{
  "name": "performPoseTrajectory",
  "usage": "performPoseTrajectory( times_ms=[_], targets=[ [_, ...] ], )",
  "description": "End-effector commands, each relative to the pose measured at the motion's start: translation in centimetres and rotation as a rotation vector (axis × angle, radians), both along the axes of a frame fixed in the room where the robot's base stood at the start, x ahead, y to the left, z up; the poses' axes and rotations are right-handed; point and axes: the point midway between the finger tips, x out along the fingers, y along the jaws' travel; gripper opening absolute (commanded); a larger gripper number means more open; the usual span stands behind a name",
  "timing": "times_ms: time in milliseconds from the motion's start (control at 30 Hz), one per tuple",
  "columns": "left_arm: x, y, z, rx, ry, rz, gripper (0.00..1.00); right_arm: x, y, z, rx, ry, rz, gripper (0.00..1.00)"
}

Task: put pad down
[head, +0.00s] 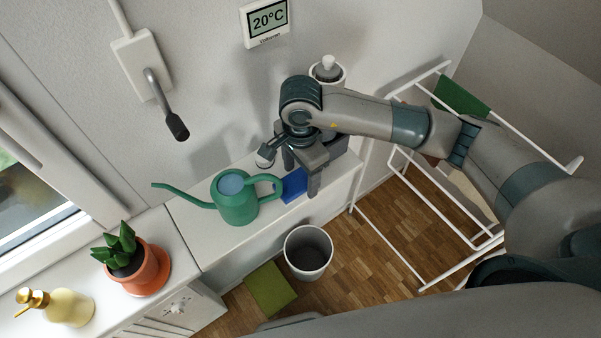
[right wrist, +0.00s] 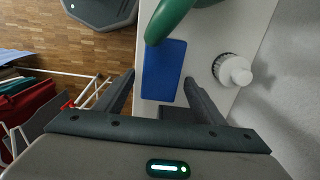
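A flat blue pad (head: 293,185) lies on the white ledge (head: 345,178), just right of the green watering can (head: 237,205). My right gripper (head: 301,176) is above the ledge at the pad, pointing down. In the right wrist view, the blue pad (right wrist: 164,75) shows between and beyond the spread fingers of the right gripper (right wrist: 160,78). A gap shows on the pad's left side; the right finger is close to its edge. The fingers are open. My left gripper is not in view.
The watering can's handle reaches over the pad's edge. A white bottle (right wrist: 234,70) stands near the wall. Below the ledge are a bin (head: 308,252) and a green block (head: 270,288) on the floor. A white drying rack (head: 420,190) stands at right; a potted plant (head: 145,268) at left.

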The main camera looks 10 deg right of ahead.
Motion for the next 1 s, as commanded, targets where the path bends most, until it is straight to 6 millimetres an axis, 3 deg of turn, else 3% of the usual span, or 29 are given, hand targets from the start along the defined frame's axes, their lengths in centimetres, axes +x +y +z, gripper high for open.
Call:
performPoseTrajectory(
  times_ms=[467,667,1000],
  targets=[
    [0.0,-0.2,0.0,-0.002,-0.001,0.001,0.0,0.1,0.1,0.7,0.002,-0.002,0.0,0.64],
    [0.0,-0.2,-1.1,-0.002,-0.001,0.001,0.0,0.1,0.0,3.4,0.001,-0.005,0.003,0.64],
    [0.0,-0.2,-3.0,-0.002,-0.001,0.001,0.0,0.1,0.0,9.7,0.001,-0.005,0.002,0.64]
  ],
)
